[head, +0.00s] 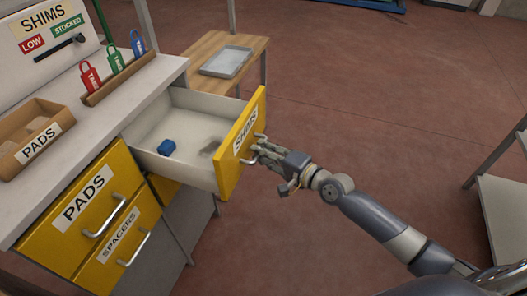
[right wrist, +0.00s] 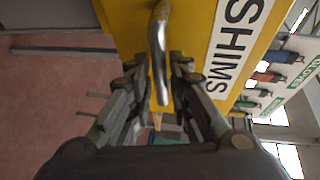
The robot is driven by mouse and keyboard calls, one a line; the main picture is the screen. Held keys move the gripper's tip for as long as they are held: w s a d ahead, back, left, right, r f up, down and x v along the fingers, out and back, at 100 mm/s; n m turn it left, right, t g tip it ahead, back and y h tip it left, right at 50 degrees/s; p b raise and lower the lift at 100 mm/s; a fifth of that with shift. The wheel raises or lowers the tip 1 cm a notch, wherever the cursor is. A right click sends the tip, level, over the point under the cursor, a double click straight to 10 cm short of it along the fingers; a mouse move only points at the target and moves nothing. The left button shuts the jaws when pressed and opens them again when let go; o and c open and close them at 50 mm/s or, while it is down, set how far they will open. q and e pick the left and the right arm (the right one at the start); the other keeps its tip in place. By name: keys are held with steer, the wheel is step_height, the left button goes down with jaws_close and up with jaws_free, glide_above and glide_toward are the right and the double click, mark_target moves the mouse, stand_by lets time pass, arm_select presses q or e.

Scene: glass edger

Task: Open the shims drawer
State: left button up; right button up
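The yellow shims drawer (head: 228,157) stands pulled far out of the workbench in the head view. Its white inside shows, with a small blue block (head: 166,148) lying in it. My right gripper (head: 257,150) is at the drawer's front, by the handle (head: 252,154). In the right wrist view the metal handle (right wrist: 160,50) runs between the two fingers of the gripper (right wrist: 160,85). A gap shows beside the handle, and I cannot tell whether the fingers press on it. The SHIMS label (right wrist: 235,45) is next to the handle. My left gripper is not in view.
The closed PADS drawer (head: 62,232) and SPACERS drawer (head: 113,262) are at the lower left. A cardboard box (head: 14,164) and several coloured tags in a wooden rack (head: 105,89) stand on the worktop. A wooden table (head: 192,56) with a grey tray (head: 226,62) is behind.

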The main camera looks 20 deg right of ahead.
stand_by(0.3)
steer(key=v, duration=1.2)
steer(key=shift+w+d, duration=0.1)
